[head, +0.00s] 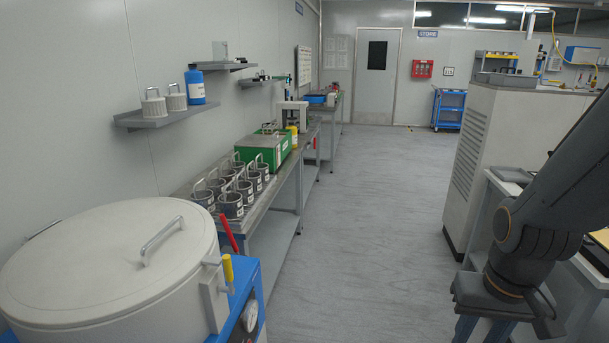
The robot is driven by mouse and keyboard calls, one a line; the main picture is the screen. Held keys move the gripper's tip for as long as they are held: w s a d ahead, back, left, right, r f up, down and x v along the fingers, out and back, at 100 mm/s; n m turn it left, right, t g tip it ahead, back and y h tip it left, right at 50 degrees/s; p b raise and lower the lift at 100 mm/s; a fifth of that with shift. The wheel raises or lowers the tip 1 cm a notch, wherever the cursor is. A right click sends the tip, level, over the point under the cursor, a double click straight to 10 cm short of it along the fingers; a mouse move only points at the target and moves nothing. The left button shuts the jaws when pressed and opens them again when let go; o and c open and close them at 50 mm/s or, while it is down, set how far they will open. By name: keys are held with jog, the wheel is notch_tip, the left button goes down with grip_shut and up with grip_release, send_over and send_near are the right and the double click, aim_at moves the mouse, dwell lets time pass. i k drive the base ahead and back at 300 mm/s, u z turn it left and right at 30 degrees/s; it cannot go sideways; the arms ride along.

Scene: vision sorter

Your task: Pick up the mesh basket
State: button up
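Several dark grey cylindrical baskets (231,205) with looped handles and white labels stand close together on the bench at the left. They look like the mesh baskets, but the weave is too small to make out. My gripper (505,318) hangs at the end of my dark arm at the lower right, far from the baskets across the floor. Its lower end is dark and partly cut by the bottom edge, so I cannot tell whether it is open or what is between its fingers.
A large round lidded vessel (115,262) fills the lower left. Behind the baskets are a green box (266,146) and a yellow container (293,136). Wall shelves (166,116) hang above. A beige cabinet (510,150) stands at right. The floor (365,230) between is clear.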

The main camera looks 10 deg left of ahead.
aim_at(261, 166)
jog(key=z, duration=0.2)
jog(key=i, duration=2.4)
jog(key=u, duration=1.5)
jog(key=i, duration=0.85)
jog(key=u, duration=1.05)
jog(key=i, duration=0.6)
